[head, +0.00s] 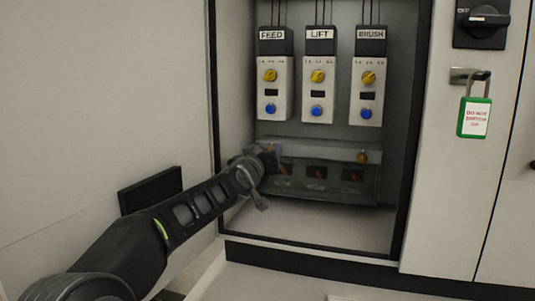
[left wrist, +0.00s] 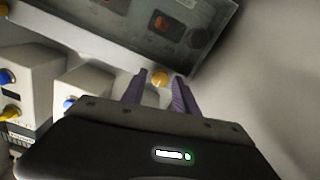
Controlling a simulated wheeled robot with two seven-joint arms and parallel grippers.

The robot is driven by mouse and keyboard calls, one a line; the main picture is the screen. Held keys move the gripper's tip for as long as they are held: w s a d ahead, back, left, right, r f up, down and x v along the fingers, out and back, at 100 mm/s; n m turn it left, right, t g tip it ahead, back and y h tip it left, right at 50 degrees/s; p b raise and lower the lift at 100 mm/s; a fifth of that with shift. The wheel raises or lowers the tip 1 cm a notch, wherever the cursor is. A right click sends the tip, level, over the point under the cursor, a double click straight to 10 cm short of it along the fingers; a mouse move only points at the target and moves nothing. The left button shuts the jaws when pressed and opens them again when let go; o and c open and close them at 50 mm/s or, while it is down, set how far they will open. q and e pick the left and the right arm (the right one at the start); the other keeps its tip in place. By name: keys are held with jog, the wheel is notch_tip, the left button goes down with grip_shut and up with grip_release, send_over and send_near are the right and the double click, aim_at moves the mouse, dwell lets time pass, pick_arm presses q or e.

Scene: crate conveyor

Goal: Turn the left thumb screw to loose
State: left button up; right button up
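The left thumb screw (left wrist: 159,79) is a small yellow-orange knob at the edge of the clear cover (left wrist: 195,62) in the left wrist view. My left gripper (left wrist: 160,80) is open, with one purple-grey finger on each side of the screw and gaps seemingly left between. In the head view my left gripper (head: 266,162) is at the upper left corner of the clear cover (head: 318,187) and mostly hides that screw. The right thumb screw (head: 362,157) is at the cover's upper right. I cannot tell how tight either screw is. My right gripper is not in view.
Above the cover are three modules, FEED (head: 273,92), LIFT (head: 318,92) and BRUSH (head: 366,95), with yellow knobs and blue buttons. The cabinet's left frame (head: 214,130) is close to my left arm. A green padlock (head: 475,118) hangs at right.

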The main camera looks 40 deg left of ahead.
pick_arm(q)
grip_shut()
jog(key=shift+n, duration=0.4)
jog(key=n+b, duration=0.1)
jog(key=n, duration=1)
jog(key=n+b, duration=0.1)
jog(key=n, duration=1.1)
jog(key=n+b, duration=0.2)
jog(key=n, duration=1)
jog(key=shift+f, duration=0.35)
dwell(0.3)
